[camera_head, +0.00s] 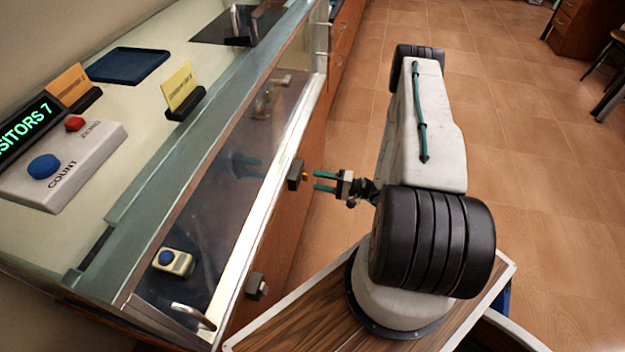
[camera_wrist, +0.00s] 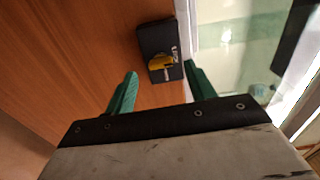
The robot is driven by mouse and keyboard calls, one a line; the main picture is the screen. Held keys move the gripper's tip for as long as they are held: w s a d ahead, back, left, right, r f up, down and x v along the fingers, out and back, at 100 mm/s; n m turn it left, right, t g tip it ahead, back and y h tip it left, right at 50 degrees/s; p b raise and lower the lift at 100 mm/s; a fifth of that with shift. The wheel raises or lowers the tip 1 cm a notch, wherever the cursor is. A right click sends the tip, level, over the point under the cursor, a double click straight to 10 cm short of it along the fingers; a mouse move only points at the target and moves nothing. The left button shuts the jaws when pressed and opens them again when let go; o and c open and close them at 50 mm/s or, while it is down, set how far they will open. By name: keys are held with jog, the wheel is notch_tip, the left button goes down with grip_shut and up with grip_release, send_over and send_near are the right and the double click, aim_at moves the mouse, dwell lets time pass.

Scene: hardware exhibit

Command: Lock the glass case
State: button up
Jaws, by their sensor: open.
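The glass case (camera_head: 268,205) runs along the left of the head view, with a light metal frame and a wood front. A small dark lock box (camera_head: 295,175) with a yellow knob (camera_head: 305,174) sits on its front, by the frame. In the wrist view, the lock box (camera_wrist: 148,38) carries pale lettering, too small to read surely, and its yellow knob (camera_wrist: 161,61) lies roughly crosswise. My gripper (camera_head: 318,182) is open and empty, its teal fingers pointing at the knob from a short distance. In the wrist view, the fingertips (camera_wrist: 161,70) stand on either side of the knob.
A second grey block (camera_head: 256,286) sits lower on the case front. Inside the case is a pale device with a blue button (camera_head: 172,262). A counter box (camera_head: 62,165), cards and a blue tray (camera_head: 128,66) stand on top.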

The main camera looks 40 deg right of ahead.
jog(key=v, duration=0.4)
dwell(0.5)
